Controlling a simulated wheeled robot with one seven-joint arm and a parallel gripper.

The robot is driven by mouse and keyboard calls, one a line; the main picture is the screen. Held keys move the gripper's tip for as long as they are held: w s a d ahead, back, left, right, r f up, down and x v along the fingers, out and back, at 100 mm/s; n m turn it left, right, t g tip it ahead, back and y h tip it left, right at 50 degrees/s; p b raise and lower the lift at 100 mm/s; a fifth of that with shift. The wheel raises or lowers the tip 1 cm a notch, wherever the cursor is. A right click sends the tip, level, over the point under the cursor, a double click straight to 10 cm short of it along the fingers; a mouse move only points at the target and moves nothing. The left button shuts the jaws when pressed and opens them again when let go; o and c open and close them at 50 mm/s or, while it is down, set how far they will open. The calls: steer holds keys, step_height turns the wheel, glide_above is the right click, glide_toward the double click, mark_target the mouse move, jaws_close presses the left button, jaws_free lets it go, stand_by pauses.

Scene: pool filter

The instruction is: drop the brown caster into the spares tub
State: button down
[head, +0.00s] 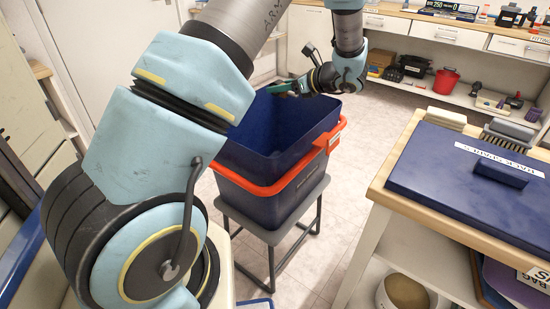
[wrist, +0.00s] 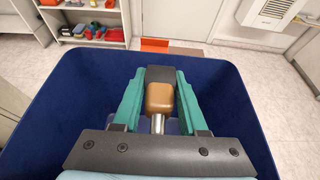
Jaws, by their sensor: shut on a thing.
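The brown caster (wrist: 160,97) is between the green fingers of my gripper (wrist: 160,95) in the wrist view, with a dark block at its far end and a metal stem toward me. My gripper is shut on it. In the head view my gripper (head: 284,88) is over the far left part of a deep blue tub (head: 262,137) with an orange rim band, and the caster cannot be made out there. The tub stands on a grey stool, and its blue wall (wrist: 75,85) surrounds the gripper in the wrist view. Its label is too small to read.
A red bucket (head: 446,81) and small items sit on shelves at the back.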

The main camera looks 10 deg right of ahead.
step_height(320, 180, down, 6)
steer(key=b, duration=0.4)
steer(key=shift+r, duration=0.1)
steer(key=shift+c, duration=1.8)
jaws_free()
steer(key=shift+s, duration=0.1)
steer(key=v, duration=1)
steer(key=shift+d+r+b, duration=0.15)
steer(key=shift+d+b, duration=0.1)
steer(key=shift+b, duration=0.1)
steer(key=shift+s, duration=0.2)
